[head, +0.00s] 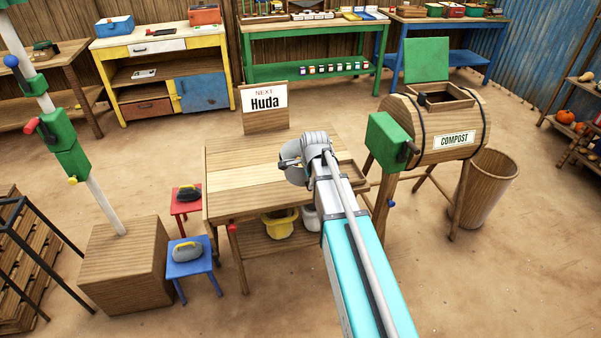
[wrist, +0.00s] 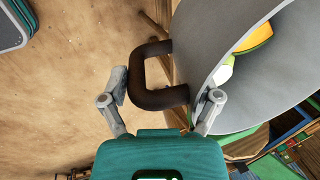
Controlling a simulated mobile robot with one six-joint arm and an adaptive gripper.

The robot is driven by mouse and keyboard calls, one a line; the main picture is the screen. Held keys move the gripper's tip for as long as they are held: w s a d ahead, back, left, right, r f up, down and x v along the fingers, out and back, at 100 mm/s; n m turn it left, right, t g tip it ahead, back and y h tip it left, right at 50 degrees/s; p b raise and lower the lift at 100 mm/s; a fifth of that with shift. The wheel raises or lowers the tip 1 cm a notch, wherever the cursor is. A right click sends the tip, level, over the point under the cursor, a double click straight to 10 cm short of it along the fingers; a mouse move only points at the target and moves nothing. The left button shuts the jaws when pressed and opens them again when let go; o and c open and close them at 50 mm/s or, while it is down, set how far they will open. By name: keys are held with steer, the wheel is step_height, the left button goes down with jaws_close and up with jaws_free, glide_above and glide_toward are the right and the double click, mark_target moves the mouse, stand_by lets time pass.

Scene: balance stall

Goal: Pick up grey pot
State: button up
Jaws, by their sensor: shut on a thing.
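The grey pot (head: 294,174) is at the end of my arm in the head view, over the wooden table. In the wrist view the pot (wrist: 208,45) fills the upper right, with its dark handle (wrist: 158,98) between my two fingers. My gripper (wrist: 165,92) is shut on the pot by this handle. Something yellow and something pale show inside the pot. My gripper (head: 305,160) partly hides the pot in the head view, and I cannot tell whether its base touches the table.
The wooden table (head: 240,162) has bare room at its left. A yellow pot (head: 279,224) and a white container stand on its lower shelf. A "Huda" sign (head: 264,102) stands behind. A compost barrel (head: 440,128) is to the right, red and blue stools (head: 190,268) to the left.

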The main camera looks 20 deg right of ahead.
steer(key=shift+s+d+r, duration=0.35)
steer(key=shift+s+d, duration=0.1)
steer(key=shift+s, duration=0.2)
stand_by(0.7)
